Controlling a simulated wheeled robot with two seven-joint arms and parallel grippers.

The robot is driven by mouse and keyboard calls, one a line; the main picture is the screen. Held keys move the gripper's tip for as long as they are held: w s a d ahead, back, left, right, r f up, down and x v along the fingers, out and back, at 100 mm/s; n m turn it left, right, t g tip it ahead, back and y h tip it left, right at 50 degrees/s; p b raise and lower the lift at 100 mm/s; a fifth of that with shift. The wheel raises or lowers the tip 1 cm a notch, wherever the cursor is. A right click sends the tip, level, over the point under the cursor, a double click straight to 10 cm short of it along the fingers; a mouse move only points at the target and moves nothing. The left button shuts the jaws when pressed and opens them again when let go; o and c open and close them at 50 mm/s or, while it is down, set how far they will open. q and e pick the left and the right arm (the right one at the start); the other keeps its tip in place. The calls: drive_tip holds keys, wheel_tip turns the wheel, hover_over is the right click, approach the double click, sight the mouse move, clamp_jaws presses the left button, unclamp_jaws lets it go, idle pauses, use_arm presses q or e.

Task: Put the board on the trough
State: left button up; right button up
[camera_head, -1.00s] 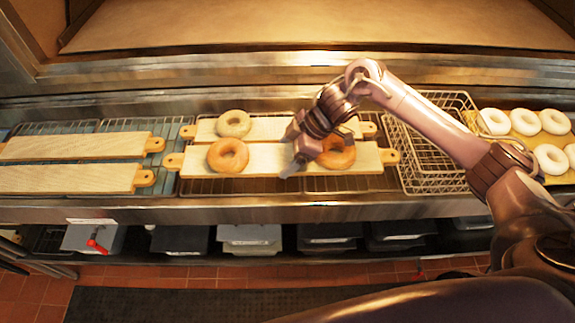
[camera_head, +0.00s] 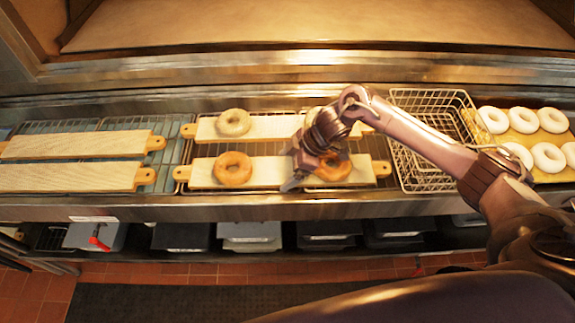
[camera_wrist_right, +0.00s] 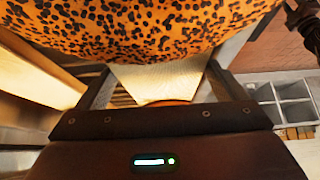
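The near board (camera_head: 276,180) is a pale plank with an orange handle at each end, carrying two browned bagels (camera_head: 233,169). It lies level over the wire rack of the long metal trough (camera_head: 150,208), in front of a second board (camera_head: 274,127); whether it fully rests there is hard to tell. My right gripper (camera_head: 302,178) straddles its middle, partly hiding the right bagel. In the right wrist view, the fingers (camera_wrist_right: 160,88) lie against both long edges of the pale board (camera_wrist_right: 160,78). My left gripper is not in view.
Two more boards (camera_head: 72,176) lie at the left. A wire basket (camera_head: 422,175) stands close to the right, beside white dough rings (camera_head: 548,157) on a yellowish surface. Dark bins (camera_head: 180,237) sit below the trough's front edge.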

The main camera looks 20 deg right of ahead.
drive_tip(key=shift+o, duration=0.8)
drive_tip(key=shift+r, duration=0.2)
drive_tip(key=shift+d+r, duration=0.2)
drive_tip(key=b+v, duration=0.2)
drive_tip(key=v, duration=0.9)
drive_tip(key=shift+s+r, duration=0.15)
drive_tip(key=shift+r, duration=0.05)
